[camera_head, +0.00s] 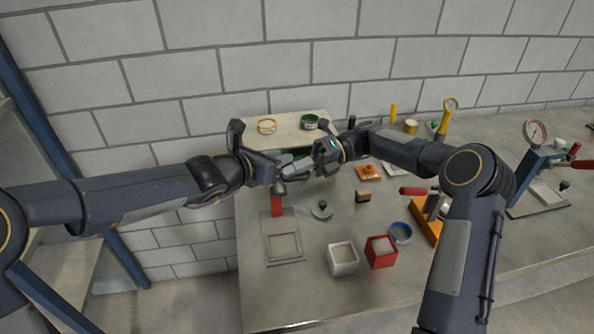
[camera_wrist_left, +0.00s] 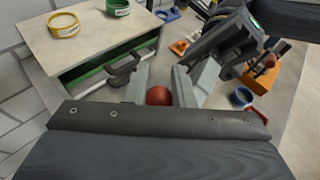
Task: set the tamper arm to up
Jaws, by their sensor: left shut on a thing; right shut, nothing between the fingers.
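A cabinet (camera_head: 288,128) with a yellow ring and a green ring on top stands behind; its green drawer (camera_wrist_left: 97,75) shows. A white box (camera_head: 342,258), red box (camera_head: 381,251), blue ring (camera_head: 401,232) and round-knobbed lid (camera_head: 322,209) lie in front. Gauge stands are at right.

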